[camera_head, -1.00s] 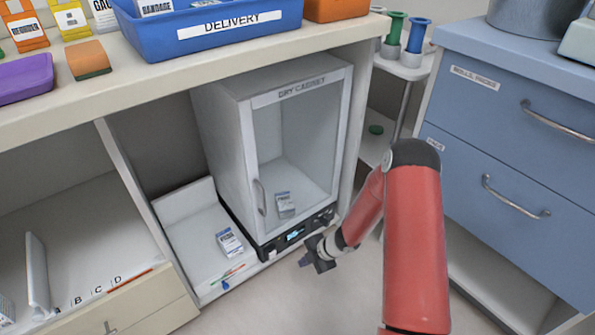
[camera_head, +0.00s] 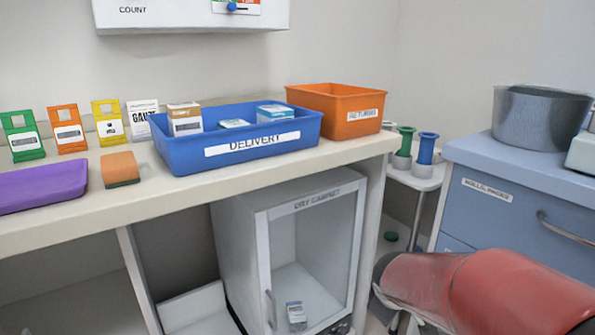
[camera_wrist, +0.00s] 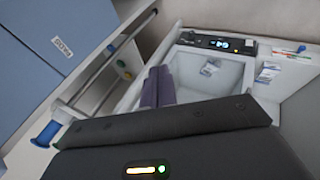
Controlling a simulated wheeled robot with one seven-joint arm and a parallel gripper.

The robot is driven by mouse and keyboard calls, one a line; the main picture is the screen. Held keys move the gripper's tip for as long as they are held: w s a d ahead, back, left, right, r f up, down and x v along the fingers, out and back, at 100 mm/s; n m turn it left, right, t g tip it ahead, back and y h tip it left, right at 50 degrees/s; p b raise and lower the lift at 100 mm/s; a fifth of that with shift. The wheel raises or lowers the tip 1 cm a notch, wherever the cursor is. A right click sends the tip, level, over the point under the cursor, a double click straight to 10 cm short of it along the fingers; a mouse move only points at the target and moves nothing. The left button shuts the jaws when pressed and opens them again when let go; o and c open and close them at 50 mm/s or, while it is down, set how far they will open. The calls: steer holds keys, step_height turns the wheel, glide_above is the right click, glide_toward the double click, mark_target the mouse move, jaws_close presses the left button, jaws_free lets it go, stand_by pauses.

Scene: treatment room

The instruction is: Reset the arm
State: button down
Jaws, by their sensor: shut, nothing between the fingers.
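My gripper (camera_wrist: 158,88) shows in the wrist view with its two dark fingers together and nothing between them. It is in front of the dry cabinet, apart from any object as far as I can see. My red arm (camera_head: 480,285) is at the lower right of the head view; the gripper itself is out of that frame. The dry cabinet (camera_head: 258,240) stands below the counter with its glass-front door shut. A small box (camera_head: 296,315) is inside it and also shows in the wrist view (camera_wrist: 210,67).
A blue delivery bin (camera_head: 190,160) and an orange returns bin (camera_head: 340,115) stand on the counter. A blue drawer unit (camera_head: 500,190) bears a metal pot (camera_head: 540,118) at right. A small cart (camera_head: 425,178) with coloured-top tubes stands between. The wrist view shows another box (camera_wrist: 268,73).

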steer(key=s+a+r+m+y, duration=0.1)
steer(key=s+r+m, duration=0.1)
steer(key=s, duration=0.4)
steer(key=s+a+r+m+y, duration=0.1)
steer(key=s+a+r+m, duration=0.1)
steer(key=s, duration=0.5)
steer(key=s+a+r+m, duration=0.1)
steer(key=s+r+m, duration=0.2)
steer(key=s, duration=0.4)
steer(key=shift+a+m+g+y, duration=0.3)
steer(key=shift+a+m+y, duration=0.1)
steer(key=shift+m, duration=0.1)
